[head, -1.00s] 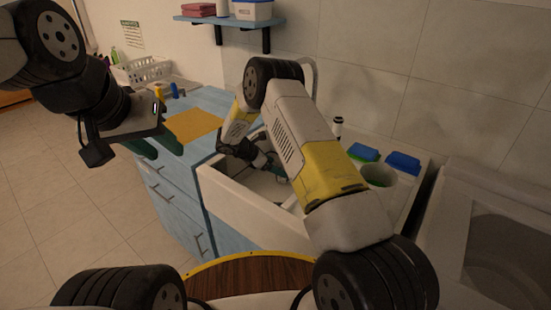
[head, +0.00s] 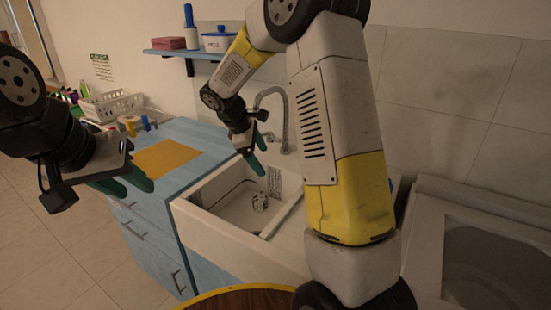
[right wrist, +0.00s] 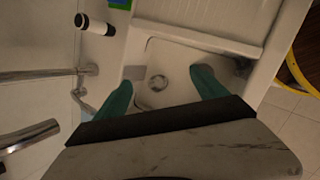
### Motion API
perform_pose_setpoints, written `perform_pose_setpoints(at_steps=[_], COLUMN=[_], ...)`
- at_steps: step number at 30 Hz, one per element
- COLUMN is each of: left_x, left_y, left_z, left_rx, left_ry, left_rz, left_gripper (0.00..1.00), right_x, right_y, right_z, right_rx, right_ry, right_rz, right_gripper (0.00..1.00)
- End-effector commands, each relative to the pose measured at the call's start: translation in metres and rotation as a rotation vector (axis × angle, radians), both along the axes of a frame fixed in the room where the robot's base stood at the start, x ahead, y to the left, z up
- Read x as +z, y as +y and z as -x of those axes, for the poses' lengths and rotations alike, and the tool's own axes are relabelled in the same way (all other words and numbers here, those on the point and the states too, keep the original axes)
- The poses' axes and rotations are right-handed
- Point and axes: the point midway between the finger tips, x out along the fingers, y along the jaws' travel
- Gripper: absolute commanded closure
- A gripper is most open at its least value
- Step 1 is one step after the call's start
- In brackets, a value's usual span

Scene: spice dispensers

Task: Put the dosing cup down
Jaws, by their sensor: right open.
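My right gripper (head: 258,152) is open and empty above the white sink (head: 190,222), its green fingers pointing down. The right wrist view shows its fingertips (right wrist: 162,80) spread apart over the basin, with nothing between them. A small shiny round thing (head: 260,201) lies on the basin floor. It shows as a round metallic shape in the right wrist view (right wrist: 158,83). I cannot tell whether it is the drain or a clear dosing cup. No other dosing cup can be made out. My left gripper (head: 127,183) hangs at the left, in front of the blue cabinet, its opening unclear.
A tap (head: 284,110) stands behind the sink. A yellow cloth (head: 165,158) lies on the blue counter (head: 200,140), with a white basket (head: 112,104) beyond. A wall shelf (head: 180,53) holds a blue-and-white pot (head: 220,42). A white bottle (right wrist: 95,23) lies near the ridged drainboard (right wrist: 205,12).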

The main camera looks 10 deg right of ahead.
Motion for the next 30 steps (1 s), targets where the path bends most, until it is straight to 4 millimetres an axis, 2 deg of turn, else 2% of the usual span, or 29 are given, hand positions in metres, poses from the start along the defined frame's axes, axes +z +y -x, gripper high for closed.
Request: perform_pose_setpoints(at_steps=[1, 6, 13, 21, 25, 30], left_x=[0.000, 0.000, 0.000, 0.000, 0.000, 0.000], left_y=[0.000, 0.000, 0.000, 0.000, 0.000, 0.000], left_z=[0.000, 0.000, 0.000, 0.000, 0.000, 0.000], left_rx=[0.000, 0.000, 0.000, 0.000, 0.000, 0.000], left_ry=[0.000, 0.000, 0.000, 0.000, 0.000, 0.000], left_rz=[0.000, 0.000, 0.000, 0.000, 0.000, 0.000], left_gripper=[0.64, 0.64, 0.64, 0.64, 0.64, 0.64], right_x=[0.019, 0.063, 0.106, 0.130, 0.134, 0.135], right_y=[-0.007, -0.019, -0.027, -0.021, -0.016, -0.011], right_z=[0.015, 0.068, 0.142, 0.224, 0.251, 0.267], right_rx=[-0.058, -0.262, -0.536, -0.836, -0.944, -1.015], right_ry=[-0.034, -0.131, -0.256, -0.382, -0.421, -0.445], right_rz=[-0.047, -0.218, -0.459, -0.755, -0.871, -0.954], right_gripper=[0.18, 0.18, 0.18, 0.18, 0.18, 0.18])
